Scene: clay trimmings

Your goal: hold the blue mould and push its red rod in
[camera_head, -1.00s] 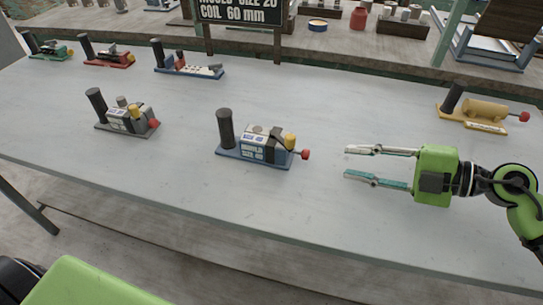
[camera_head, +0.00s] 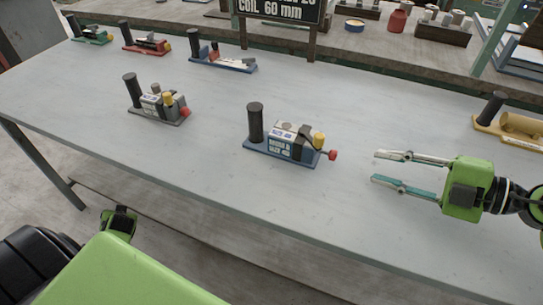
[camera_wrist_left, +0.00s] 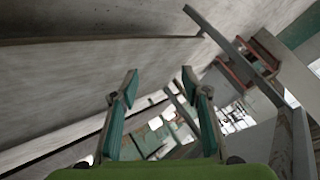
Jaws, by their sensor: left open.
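The blue mould (camera_head: 282,150) stands on the table in the head view, with a blue base, a black upright handle at its left, a grey body with a label and a yellow knob. Its red rod (camera_head: 332,155) sticks out at the right end with a round tip. My right gripper (camera_head: 376,167) is open and empty, to the right of the red tip, apart from it, fingers pointing left. My left gripper (camera_wrist_left: 160,95) is open and empty in the left wrist view. Part of my left arm shows low at the left of the head view, below the table edge.
A grey mould (camera_head: 157,103) stands left of the blue one. Green (camera_head: 91,37), red (camera_head: 146,47) and another blue-based mould (camera_head: 222,64) stand along the back; a yellow one (camera_head: 512,131) is at the right. The table (camera_head: 200,180) is clear in front.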

